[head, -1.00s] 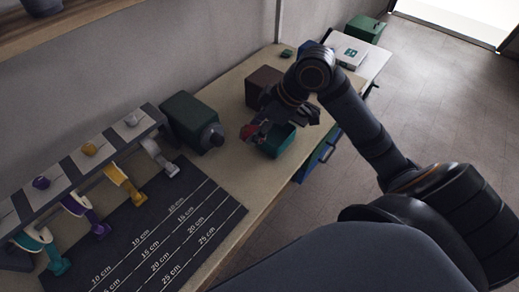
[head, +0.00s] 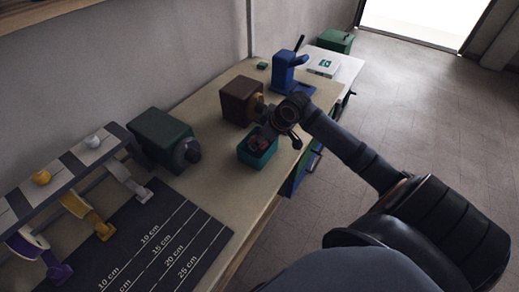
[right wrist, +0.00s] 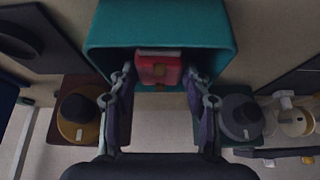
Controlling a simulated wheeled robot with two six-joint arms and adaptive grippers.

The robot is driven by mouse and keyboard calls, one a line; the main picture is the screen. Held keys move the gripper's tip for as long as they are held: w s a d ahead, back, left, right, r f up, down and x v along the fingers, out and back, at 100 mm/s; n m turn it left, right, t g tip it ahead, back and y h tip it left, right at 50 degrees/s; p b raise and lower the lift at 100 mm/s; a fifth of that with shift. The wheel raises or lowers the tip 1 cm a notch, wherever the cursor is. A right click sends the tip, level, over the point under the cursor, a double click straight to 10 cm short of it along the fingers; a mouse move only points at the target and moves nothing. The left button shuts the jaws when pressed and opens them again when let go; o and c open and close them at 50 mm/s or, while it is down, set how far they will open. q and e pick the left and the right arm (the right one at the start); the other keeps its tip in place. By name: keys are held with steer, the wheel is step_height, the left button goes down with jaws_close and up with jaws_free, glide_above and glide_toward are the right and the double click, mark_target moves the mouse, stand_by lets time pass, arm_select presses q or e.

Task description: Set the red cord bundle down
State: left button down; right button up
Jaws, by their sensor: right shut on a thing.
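The red cord bundle (right wrist: 160,68) sits between the fingers of my right gripper (right wrist: 160,80) in the right wrist view. The gripper is shut on it. A teal open bin (right wrist: 108,30) lies around and beyond the bundle there. In the head view my right gripper (head: 260,142) is lowered at the teal bin (head: 262,160), with a little red showing at its tip. The arm hides part of the bin, and I cannot tell whether the bundle touches the bin's floor. My left gripper is not in view.
A dark green machine (head: 160,138) and a brown box (head: 240,100) flank the bin on the bench (head: 215,165). A blue device (head: 285,70) stands farther back.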

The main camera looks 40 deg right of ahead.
mark_target(260, 148)
steer(key=shift+f, duration=2.1)
steer(key=shift+f, duration=0.1)
steer(key=o, duration=1)
